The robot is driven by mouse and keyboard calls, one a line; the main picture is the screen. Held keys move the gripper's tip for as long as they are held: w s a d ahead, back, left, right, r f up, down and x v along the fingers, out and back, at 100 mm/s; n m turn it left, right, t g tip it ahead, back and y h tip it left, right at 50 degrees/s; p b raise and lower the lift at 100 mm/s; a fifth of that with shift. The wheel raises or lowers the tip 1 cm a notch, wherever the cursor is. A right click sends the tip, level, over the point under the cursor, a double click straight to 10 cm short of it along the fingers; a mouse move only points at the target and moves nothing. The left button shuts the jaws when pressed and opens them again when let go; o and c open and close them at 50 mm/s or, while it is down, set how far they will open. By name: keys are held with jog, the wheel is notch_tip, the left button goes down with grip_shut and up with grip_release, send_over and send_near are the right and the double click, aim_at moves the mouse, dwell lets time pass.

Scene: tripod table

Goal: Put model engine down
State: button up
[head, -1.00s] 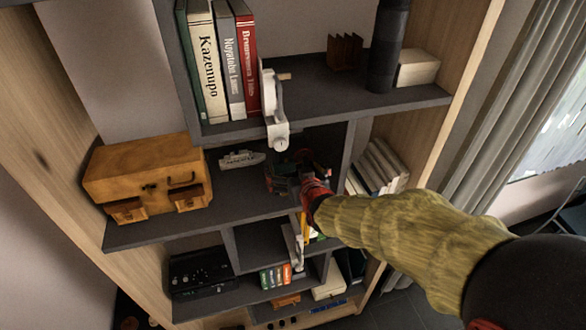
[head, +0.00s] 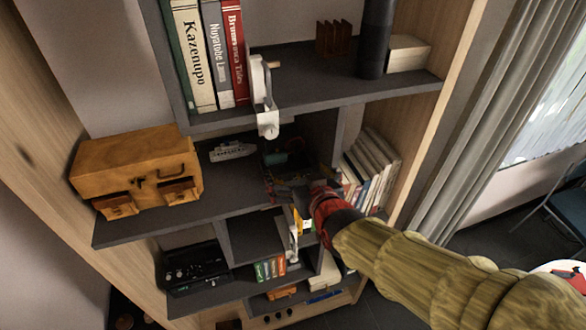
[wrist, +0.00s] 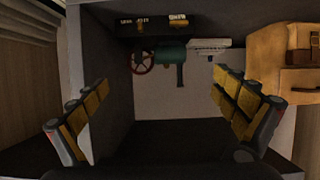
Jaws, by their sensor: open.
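The model engine (head: 283,157) is a small teal body on the middle shelf, right of the grey model ship (head: 232,151). In the wrist view the engine (wrist: 172,55) shows its teal body, a red spoked wheel and a dark stem; the picture looks upside down there. My gripper (head: 278,188) is at the front of that shelf, nearer than the engine. Its yellow-padded fingers are spread wide in the wrist view (wrist: 160,112), with nothing between them. A clear gap separates the fingers from the engine. My gripper hides part of the shelf edge in the head view.
A wooden box with small drawers (head: 137,172) stands left on the same shelf. Leaning books (head: 370,168) stand right, beyond a divider. A white bracket-like object (head: 266,100) hangs over the upper shelf edge. Small dark objects lie on lower shelves.

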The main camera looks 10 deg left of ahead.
jog(key=shift+s+d+r, duration=0.1)
jog(key=shift+s+d, duration=0.05)
jog(key=shift+s, duration=0.05)
jog(key=s+d+r+m+g+h, duration=0.1)
jog(key=s+d+m+h, duration=0.15)
jog(key=d, duration=0.65)
jog(key=s+d+r+m+g+h, duration=0.15)
jog(key=s+d, duration=0.25)
jog(key=d, duration=0.6)
jog(key=s+d+f+m+g+h, duration=0.1)
jog(key=s+d+m+g+h, duration=0.1)
jog(key=s+d, duration=0.9)
jog(key=s+g+h, duration=0.1)
jog(key=s, duration=0.3)
jog(key=shift+d+f, duration=0.15)
jog(key=shift+f, duration=0.15)
notch_tip(320, 180, down, 21)
jog(key=b, duration=2)
jog(key=shift+r+b, duration=0.15)
jog(key=shift+b, duration=0.2)
jog(key=shift+w, duration=0.1)
